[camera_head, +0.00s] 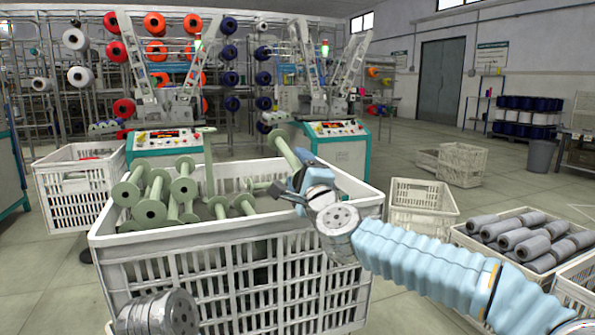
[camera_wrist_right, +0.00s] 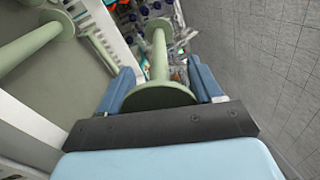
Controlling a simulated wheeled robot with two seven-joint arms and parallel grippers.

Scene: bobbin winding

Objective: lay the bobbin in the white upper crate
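The white upper crate (camera_head: 230,262) stands directly in front of me, with slatted sides and an open top. Several pale green bobbins (camera_head: 152,204) stand and lean in its left and middle part. My right gripper (camera_head: 290,172) is above the crate's right part, shut on a green bobbin (camera_head: 283,148) that tilts up and to the left. In the right wrist view, this bobbin (camera_wrist_right: 160,62) sits between the two blue fingers, its near flange close to the palm. Other bobbins (camera_wrist_right: 30,46) lie in the crate at left there. My left gripper is out of view.
A white crate (camera_head: 75,187) stands at left and another (camera_head: 422,203) at right. Grey rolls (camera_head: 525,238) fill a crate at far right. Winding machines (camera_head: 165,140) stand behind. The crate's floor looks partly bare toward the right.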

